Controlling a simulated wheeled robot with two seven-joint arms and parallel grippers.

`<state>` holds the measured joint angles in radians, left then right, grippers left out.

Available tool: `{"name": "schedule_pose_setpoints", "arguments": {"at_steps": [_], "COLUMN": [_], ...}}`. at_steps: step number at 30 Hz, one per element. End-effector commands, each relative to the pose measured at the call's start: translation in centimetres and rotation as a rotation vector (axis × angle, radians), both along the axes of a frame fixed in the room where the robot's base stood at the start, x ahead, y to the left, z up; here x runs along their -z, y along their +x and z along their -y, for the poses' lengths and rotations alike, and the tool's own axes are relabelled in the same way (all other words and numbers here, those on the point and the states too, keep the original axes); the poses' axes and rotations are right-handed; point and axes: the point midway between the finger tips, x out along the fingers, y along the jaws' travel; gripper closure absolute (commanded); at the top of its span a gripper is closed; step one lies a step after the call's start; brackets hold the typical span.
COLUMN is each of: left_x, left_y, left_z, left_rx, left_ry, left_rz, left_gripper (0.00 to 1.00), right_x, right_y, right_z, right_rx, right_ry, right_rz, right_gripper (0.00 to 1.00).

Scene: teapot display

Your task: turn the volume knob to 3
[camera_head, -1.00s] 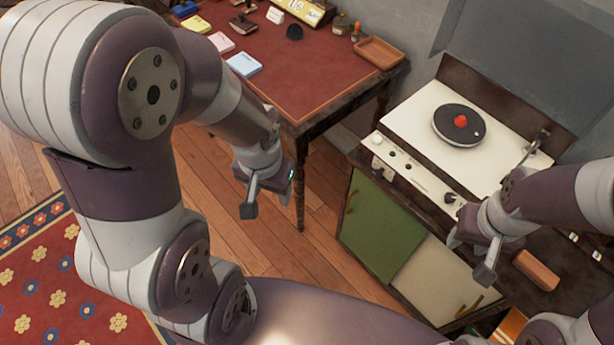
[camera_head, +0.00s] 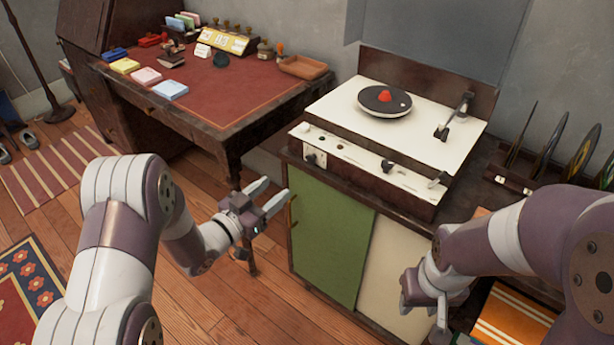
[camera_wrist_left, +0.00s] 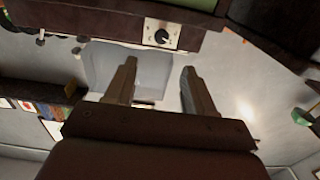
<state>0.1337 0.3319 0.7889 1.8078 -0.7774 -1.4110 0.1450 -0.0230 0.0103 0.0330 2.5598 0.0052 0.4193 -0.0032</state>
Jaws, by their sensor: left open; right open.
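The cream record player (camera_head: 340,110) stands on the cabinet. A small pale plate with a dark round knob (camera_head: 315,157) is on its front left face; in the left wrist view this black knob (camera_wrist_left: 162,36) shows clearly on its plate. Its scale is too small to read. Another dark knob (camera_head: 387,166) sits on the sloped strip to the right; I cannot tell which is the volume knob. My left gripper (camera_head: 277,195) is open and empty, left of the cabinet and below the plate, apart from both knobs. My right gripper (camera_head: 424,308) is open and empty, low in front of the cabinet.
The cabinet has a green door (camera_head: 330,235) and a cream door (camera_head: 393,265). The turntable platter (camera_head: 384,100) and tonearm (camera_head: 455,115) are on top. A desk with a red top (camera_head: 235,85) stands left. Records in a rack (camera_head: 545,155) stand right.

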Motion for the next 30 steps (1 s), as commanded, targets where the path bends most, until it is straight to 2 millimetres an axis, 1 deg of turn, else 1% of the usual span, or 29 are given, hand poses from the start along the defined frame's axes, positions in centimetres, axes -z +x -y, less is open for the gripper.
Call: {"name": "schedule_pose_setpoints", "arguments": {"at_steps": [2,4,9,12,15,20,27,29,30], "left_x": [-0.1,0.0,0.1,0.1,0.0,-0.1,-0.2,-0.2,-0.2], "left_y": [0.8,1.9,5.6,7.5,8.9,10.0,10.1,10.1,10.0], "left_z": [0.7,1.6,4.2,5.5,6.5,7.2,7.3,7.3,7.3], "left_rx": [0.003,0.004,0.002,0.000,-0.001,-0.003,-0.003,-0.003,-0.003], "left_ry": [-0.010,-0.010,-0.008,-0.008,-0.008,-0.007,-0.007,-0.007,-0.007], "left_rz": [0.008,0.008,0.008,0.007,0.006,0.003,0.003,0.003,0.003], "left_gripper": [0.46,0.46,0.46,0.46,0.46,0.46,0.46,0.66,0.79], "right_x": [0.3,0.6,1.4,1.8,2.1,2.2,2.1,2.1,2.1], "right_y": [0.0,0.0,0.0,0.0,0.0,0.0,0.0,0.0,0.0], "right_z": [0.0,0.0,0.0,0.0,0.0,0.0,0.0,0.0,0.0], "right_rx": [0.000,0.000,0.000,0.000,0.000,0.000,0.000,0.000,0.000], "right_ry": [0.000,0.000,0.000,0.000,0.000,0.000,0.000,0.000,0.000], "right_rz": [0.000,-0.001,-0.001,-0.001,-0.001,-0.001,-0.001,-0.001,-0.001], "right_gripper": [0.57,0.57,0.57,0.57,0.57,0.57,0.57,0.57,0.57]}}
